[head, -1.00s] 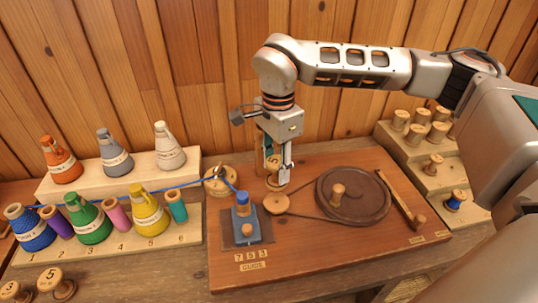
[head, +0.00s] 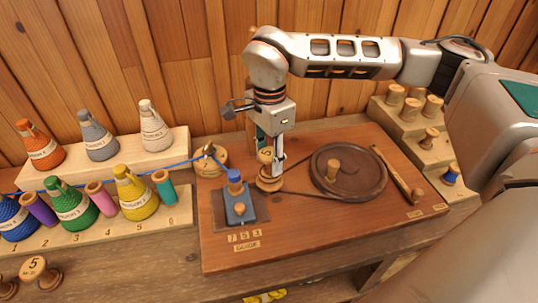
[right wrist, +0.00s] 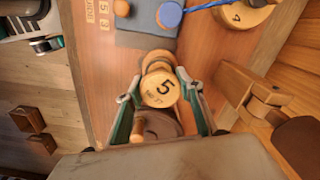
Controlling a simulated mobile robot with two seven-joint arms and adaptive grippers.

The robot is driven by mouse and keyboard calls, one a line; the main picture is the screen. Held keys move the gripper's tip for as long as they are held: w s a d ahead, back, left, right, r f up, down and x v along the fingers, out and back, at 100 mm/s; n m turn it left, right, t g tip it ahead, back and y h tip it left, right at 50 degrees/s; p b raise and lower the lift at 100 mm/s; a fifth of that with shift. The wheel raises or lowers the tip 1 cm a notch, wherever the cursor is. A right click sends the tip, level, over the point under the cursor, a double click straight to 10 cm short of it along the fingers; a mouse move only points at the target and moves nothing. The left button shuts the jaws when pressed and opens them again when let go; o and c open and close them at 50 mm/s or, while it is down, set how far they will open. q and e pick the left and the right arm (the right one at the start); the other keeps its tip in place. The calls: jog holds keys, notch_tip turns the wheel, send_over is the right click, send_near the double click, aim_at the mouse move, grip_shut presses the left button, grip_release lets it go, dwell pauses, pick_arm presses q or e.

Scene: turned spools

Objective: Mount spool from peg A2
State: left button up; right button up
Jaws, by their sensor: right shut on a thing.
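My right gripper (head: 270,160) points straight down over the small pulley (head: 269,185) on the brown winding board (head: 330,225). It is shut on a pale wooden spool (head: 265,155), held upright. In the right wrist view the spool's round top (right wrist: 160,88) reads 5, between the two fingers (right wrist: 162,105). The spool's lower end is close above or on the pulley; I cannot tell whether it is seated. The fingers hide part of it. A grey and teal part at the right wrist view's upper left looks like my left gripper (right wrist: 45,45); its jaws are unclear.
A large dark wheel (head: 347,172) with a belt is right of the pulley. A blue guide block (head: 239,205) with a blue thread stands left. A stepped rack (head: 437,150) holds several spools at right. Thread cones, including a yellow one (head: 134,194), stand at left.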

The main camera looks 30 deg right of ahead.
jog(key=shift+f, duration=0.3)
dwell(0.5)
jog(key=shift+p, duration=0.7)
dwell(0.9)
jog(key=shift+f, duration=0.65)
dwell(0.4)
jog(key=o, duration=0.8)
jog(key=shift+r, duration=0.1)
